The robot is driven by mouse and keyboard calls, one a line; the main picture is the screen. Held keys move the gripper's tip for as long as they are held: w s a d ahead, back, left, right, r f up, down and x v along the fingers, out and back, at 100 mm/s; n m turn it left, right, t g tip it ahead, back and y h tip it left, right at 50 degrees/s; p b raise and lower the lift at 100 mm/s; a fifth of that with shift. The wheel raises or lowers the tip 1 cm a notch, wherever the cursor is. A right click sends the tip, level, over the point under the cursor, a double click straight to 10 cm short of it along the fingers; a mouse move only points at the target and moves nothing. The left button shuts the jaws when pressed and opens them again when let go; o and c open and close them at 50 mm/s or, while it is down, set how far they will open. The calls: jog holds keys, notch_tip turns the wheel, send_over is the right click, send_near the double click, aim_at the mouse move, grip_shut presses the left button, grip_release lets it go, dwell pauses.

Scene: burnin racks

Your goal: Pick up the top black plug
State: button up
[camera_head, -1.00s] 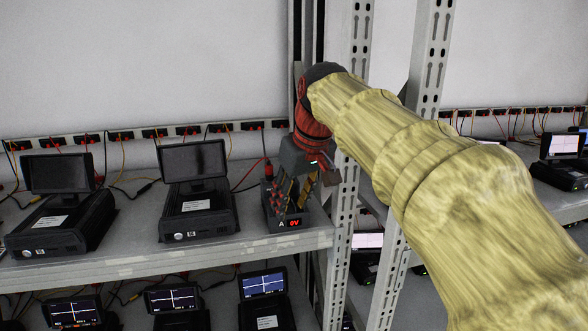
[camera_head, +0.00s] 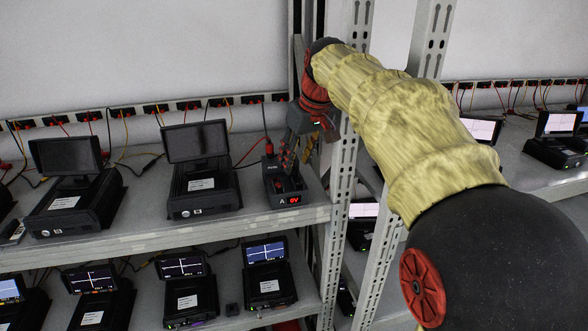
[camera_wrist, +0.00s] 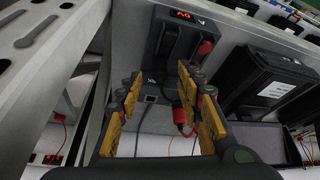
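A dark power unit with a red "0V" display (camera_head: 283,192) stands at the right end of the upper shelf; it also shows upside down in the wrist view (camera_wrist: 180,38). A red plug (camera_wrist: 184,117) with a cable sits at its back end, and another red part (camera_wrist: 205,48) is on its upper side. My gripper (camera_head: 300,150) is over the rear of the unit. In the wrist view, its yellow-padded fingers (camera_wrist: 160,105) are apart, with nothing held between them. The top black plug cannot be clearly told from the dark unit; a dark cable runs between the fingers.
A grey perforated post (camera_head: 338,180) stands close to the right of my gripper. Black devices with screens (camera_head: 198,170) are on the upper shelf (camera_head: 130,244) to the left, and several more are below. Loose red, yellow and black wires run along the back rail.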

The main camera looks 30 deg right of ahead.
jog(key=shift+w+f, duration=0.3)
jog(key=shift+f, duration=0.3)
jog(key=shift+s, duration=0.1)
jog(key=shift+c, duration=0.4)
grip_shut()
